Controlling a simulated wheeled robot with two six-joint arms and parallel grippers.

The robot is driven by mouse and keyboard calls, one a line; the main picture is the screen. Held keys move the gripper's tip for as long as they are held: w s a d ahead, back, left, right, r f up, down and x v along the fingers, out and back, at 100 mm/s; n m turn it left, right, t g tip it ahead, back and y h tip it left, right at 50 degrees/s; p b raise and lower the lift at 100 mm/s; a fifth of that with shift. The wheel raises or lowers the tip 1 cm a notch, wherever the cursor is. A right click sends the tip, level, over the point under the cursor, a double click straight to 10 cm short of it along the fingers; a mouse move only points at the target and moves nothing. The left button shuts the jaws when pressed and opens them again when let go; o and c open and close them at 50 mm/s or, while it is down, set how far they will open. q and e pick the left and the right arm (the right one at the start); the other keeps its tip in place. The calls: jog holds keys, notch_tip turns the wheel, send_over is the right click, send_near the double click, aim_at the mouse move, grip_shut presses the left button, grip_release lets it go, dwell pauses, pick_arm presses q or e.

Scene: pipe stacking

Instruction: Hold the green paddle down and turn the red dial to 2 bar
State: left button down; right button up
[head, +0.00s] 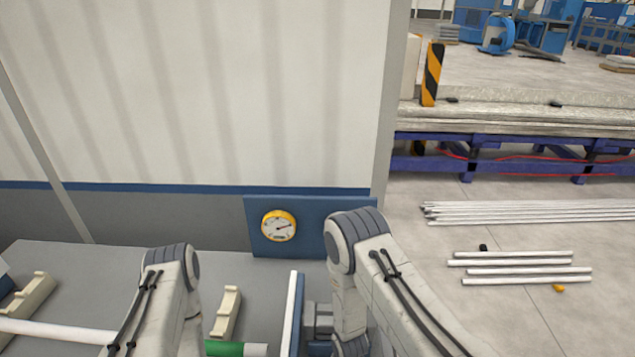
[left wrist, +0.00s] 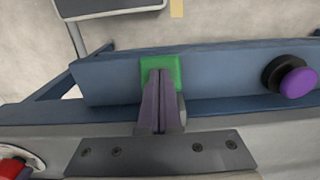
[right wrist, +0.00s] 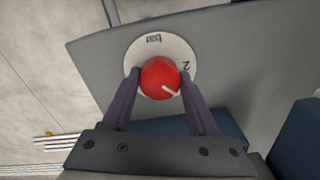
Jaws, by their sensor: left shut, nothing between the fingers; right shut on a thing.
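The green paddle (left wrist: 174,66) sits on a blue bar in the left wrist view. My left gripper (left wrist: 161,78) is shut and empty, its fingertips against the paddle's face; I cannot tell how far the paddle is pressed. The red dial (right wrist: 158,74) is in the right wrist view, on a white scale plate (right wrist: 148,45) marked "bar" and "2". My right gripper (right wrist: 161,84) is shut on the dial, one finger on each side. The dial's white line points to the lower right, below the "2". Neither fingertip pair shows in the head view.
A yellow-rimmed gauge (head: 279,226) stands on a blue panel (head: 322,215) behind the bench. A purple knob (left wrist: 299,82) on a black base is right of the paddle. A white pipe (head: 60,332), cream holders (head: 227,312) and a green-sleeved pipe (head: 225,349) lie on the bench.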

pick_arm(q)
jog(key=shift+w+a, duration=0.1)
jog(key=shift+w, duration=0.25)
pick_arm(e)
jog(key=n, duration=0.3)
jog(key=shift+w+a, duration=0.15)
jog(key=shift+w, duration=0.2)
pick_arm(q)
jog(key=shift+s+r, duration=0.15)
jog(key=shift+r, duration=0.85)
jog(key=shift+s+r, duration=0.1)
jog(key=shift+r, duration=0.85)
pick_arm(e)
jog(key=o, duration=1)
jog(key=shift+o, duration=1)
jog(key=shift+s, duration=0.15)
